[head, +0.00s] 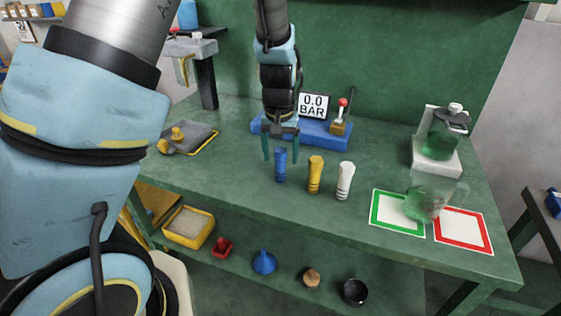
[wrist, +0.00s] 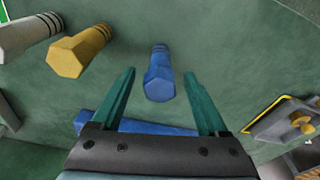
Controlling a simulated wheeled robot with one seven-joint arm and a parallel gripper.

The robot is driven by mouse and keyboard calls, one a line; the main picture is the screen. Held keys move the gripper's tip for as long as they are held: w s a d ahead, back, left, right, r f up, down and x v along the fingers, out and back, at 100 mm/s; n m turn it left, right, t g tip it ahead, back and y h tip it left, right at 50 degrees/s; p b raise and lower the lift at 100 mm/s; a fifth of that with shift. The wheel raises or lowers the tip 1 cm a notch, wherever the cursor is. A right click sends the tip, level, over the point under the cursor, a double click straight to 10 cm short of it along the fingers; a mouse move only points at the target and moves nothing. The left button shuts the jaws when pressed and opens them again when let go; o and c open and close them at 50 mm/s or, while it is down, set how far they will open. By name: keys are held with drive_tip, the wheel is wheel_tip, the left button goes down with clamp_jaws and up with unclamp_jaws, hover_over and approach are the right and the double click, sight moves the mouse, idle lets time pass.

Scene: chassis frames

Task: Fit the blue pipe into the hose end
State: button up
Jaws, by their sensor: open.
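The blue pipe (head: 280,165) stands upright on the green bench, leftmost in a row with a yellow and a white pipe. My gripper (head: 280,158) is open above and around the top of the blue pipe in the head view. In the wrist view the blue pipe (wrist: 159,75) lies between and slightly beyond the teal fingertips of my gripper (wrist: 160,72), with a gap on both sides. I cannot make out the hose end.
The yellow pipe (head: 315,175) and white pipe (head: 345,181) stand close to the right of the blue one. A grey tray (head: 196,137) with yellow parts is at the left. Green (head: 397,212) and red (head: 463,231) framed mats and a green jug (head: 428,202) are at the right.

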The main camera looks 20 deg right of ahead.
drive_tip(key=shift+f, duration=0.1)
clamp_jaws()
idle(0.6)
